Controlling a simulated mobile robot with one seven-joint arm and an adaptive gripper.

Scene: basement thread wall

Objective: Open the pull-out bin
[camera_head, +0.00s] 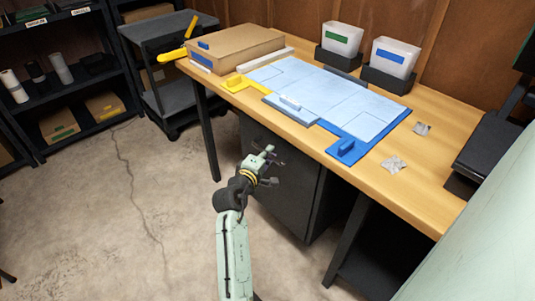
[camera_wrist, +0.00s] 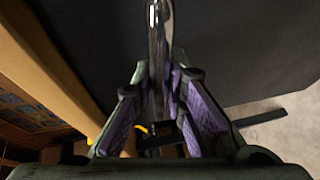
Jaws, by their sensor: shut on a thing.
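The pull-out bin (camera_head: 279,185) is a dark grey box front under the wooden workbench, and it is seen at an angle in the head view. Its dark face also fills much of the wrist view (camera_wrist: 245,50). My gripper (camera_head: 269,163) is at the upper part of this front. In the wrist view a shiny metal bar handle (camera_wrist: 158,25) runs between the purple-padded fingers of my gripper (camera_wrist: 162,88), which are closed on it. The handle is hidden behind my gripper in the head view. How far the bin stands out is hard to tell.
The workbench (camera_head: 440,185) above holds a blue mat (camera_head: 320,88), a cardboard box (camera_head: 235,47) and two white bins with labels. A grey cart (camera_head: 185,88) and a dark shelf stand at the left. The concrete floor (camera_head: 110,230) is clear at the left front.

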